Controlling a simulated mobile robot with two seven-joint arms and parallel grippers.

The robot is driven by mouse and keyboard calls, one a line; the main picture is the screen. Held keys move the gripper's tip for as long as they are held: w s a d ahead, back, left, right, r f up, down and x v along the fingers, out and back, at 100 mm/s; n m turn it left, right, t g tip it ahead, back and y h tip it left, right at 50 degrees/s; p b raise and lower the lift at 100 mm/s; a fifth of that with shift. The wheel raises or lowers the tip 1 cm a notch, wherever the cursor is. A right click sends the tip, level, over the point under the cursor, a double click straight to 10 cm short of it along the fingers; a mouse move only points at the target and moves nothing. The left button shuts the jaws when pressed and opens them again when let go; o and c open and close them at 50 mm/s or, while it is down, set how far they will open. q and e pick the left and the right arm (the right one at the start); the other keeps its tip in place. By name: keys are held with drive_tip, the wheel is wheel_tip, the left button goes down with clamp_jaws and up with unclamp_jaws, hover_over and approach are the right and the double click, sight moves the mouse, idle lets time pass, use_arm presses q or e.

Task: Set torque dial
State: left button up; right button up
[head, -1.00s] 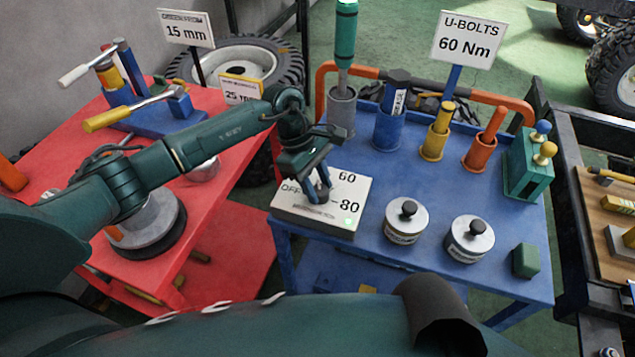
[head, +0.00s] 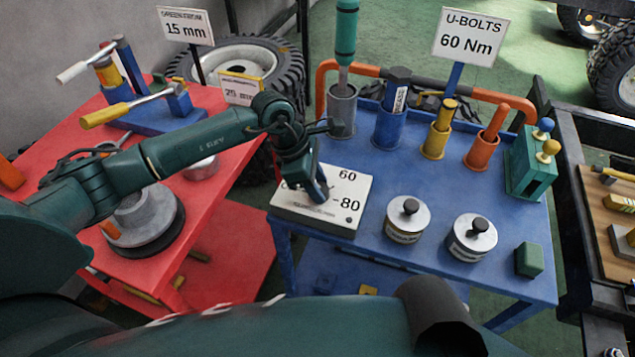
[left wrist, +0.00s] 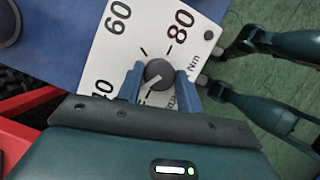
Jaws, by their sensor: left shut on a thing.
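The torque dial is a white box (head: 362,187) at the near left corner of the blue cart; 60 and -80 are readable on it. My left gripper (head: 320,191) reaches down onto it and hides part of its face. In the left wrist view, the gripper's blue fingers (left wrist: 160,84) are shut on the round dark grey knob (left wrist: 158,71), one on each side. A light pointer line on the knob slants to the lower left, away from 60 and 80. The lower part of the scale is hidden by the gripper. My right gripper is not in view.
A sign (head: 468,36) reads U-BOLTS 60 Nm. Two knobbed metal canisters (head: 408,220) (head: 472,238) and a green block (head: 529,260) stand right of the box. Several tool holders line the cart's back. A red table (head: 60,180) with a blue fixture is at left.

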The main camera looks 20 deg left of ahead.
use_arm(q)
drive_tip(key=n+t, duration=0.1)
drive_tip(key=n, duration=0.3)
drive_tip(key=shift+s+n+t+y+b, duration=0.1)
drive_tip(key=shift+n+t+y+b, duration=0.2)
drive_tip(key=shift+n+t, duration=0.1)
drive_tip(key=shift+n+y, duration=0.3)
drive_tip(key=shift+n, duration=0.3)
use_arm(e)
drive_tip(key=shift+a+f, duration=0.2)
use_arm(q)
drive_tip(key=o, duration=1)
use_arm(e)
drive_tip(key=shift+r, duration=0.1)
use_arm(q)
drive_tip(key=b+v, duration=0.1)
drive_tip(key=v, duration=1.2)
drive_tip(key=shift+s, duration=0.25)
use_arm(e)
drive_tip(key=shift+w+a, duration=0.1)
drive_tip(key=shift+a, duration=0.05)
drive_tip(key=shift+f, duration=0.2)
